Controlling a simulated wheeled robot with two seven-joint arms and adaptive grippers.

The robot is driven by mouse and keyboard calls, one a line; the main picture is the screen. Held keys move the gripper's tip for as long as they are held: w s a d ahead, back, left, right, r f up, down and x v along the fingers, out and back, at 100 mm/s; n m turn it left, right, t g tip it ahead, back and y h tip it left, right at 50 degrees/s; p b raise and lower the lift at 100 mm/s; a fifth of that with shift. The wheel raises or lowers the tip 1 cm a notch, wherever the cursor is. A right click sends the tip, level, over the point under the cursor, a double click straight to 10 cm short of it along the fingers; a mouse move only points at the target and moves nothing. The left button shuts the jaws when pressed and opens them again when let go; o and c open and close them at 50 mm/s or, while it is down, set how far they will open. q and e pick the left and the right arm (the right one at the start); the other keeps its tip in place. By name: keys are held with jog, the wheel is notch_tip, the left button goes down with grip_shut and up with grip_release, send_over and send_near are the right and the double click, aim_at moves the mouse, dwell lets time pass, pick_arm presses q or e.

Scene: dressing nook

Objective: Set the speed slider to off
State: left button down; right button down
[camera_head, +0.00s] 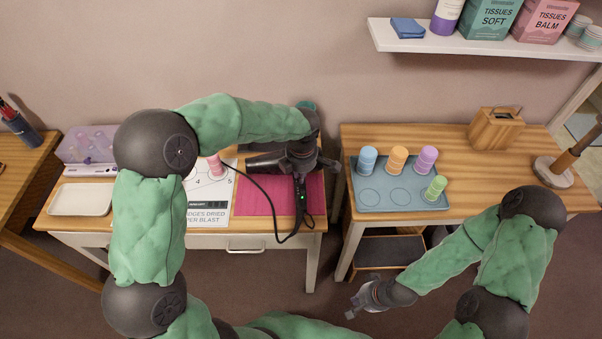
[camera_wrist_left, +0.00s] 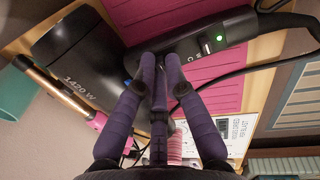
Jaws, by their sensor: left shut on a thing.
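The black hair dryer (camera_head: 265,162) lies on a pink mat (camera_head: 262,205) on the left table. In the left wrist view its barrel (camera_wrist_left: 75,65), marked 1420 W, is at the left. Its handle (camera_wrist_left: 235,28) runs to the upper right, with a lit green light and a small pale switch (camera_wrist_left: 206,46). My left gripper (camera_head: 306,168) is at the handle; its purple fingers (camera_wrist_left: 160,62) are nearly together there. They are shut on a small part that they hide, apparently the speed slider. The slider's setting cannot be read. My right gripper (camera_head: 357,306) is low in front of the right table, away from the dryer.
A black cord (camera_head: 268,215) loops over the table's front edge. A white sheet (camera_head: 208,205) with a pink roller (camera_head: 216,167) lies left of the mat. The right table holds a blue tray (camera_head: 400,203) of colored rollers and a wooden box (camera_head: 494,130). A gap separates the tables.

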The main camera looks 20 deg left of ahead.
pick_arm(q)
jog(key=shift+w+a+r, duration=0.15)
jog(key=shift+w+a, duration=0.2)
jog(key=shift+w, duration=0.45)
jog(key=c, duration=1.4)
grip_release()
jog(key=shift+o, duration=0.2)
jog(key=shift+r, duration=0.25)
notch_tip(320, 180, up, 12)
jog(key=s, duration=0.1)
jog(key=shift+s+d+f, duration=0.25)
jog(key=shift+s+d, duration=0.05)
jog(key=shift+d, duration=0.05)
